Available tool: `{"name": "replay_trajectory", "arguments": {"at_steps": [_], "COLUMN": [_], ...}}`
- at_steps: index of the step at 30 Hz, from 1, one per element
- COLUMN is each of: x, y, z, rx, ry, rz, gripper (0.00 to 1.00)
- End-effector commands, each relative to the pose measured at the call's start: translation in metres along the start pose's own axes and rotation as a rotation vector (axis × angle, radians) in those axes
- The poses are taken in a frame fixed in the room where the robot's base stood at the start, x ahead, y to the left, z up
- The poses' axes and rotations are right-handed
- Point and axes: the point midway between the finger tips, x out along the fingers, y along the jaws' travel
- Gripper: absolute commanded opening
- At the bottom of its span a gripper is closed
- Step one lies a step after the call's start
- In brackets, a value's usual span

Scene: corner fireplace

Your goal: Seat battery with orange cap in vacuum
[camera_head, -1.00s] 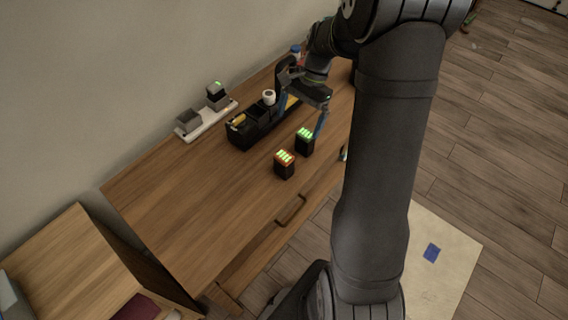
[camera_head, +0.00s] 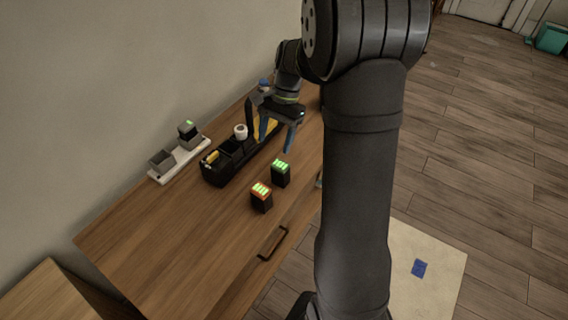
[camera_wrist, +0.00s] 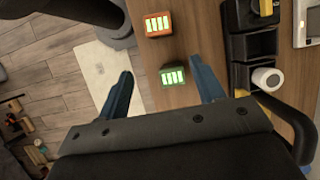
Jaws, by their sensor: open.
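The battery with the orange cap (camera_head: 261,198) stands upright on the wooden cabinet top, with lit green bars on its top; it also shows in the wrist view (camera_wrist: 158,24). A second battery with a green cap (camera_head: 281,173) stands just behind it and also shows in the wrist view (camera_wrist: 173,77). My gripper (camera_head: 277,145) is open and empty above the cabinet, near the green-capped battery. In the wrist view its blue fingers (camera_wrist: 165,82) lie on either side of the green-capped battery in the picture. The orange-capped battery lies beyond the fingertips.
The front left of the cabinet top (camera_head: 150,250) is clear.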

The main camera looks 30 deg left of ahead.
Motion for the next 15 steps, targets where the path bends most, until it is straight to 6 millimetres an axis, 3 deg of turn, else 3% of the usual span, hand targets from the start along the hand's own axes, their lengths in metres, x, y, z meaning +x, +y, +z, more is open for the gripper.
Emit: {"name": "replay_trajectory", "arguments": {"at_steps": [4,7,15], "x": [0.0,0.0,0.001], "y": [0.0,-0.001,0.001], "z": [0.004,0.013,0.049], "rx": [-0.053,-0.193,-0.854], "ry": [0.016,0.054,0.213], "rz": [0.005,0.018,0.129], "gripper": [0.62,0.62,0.62]}}
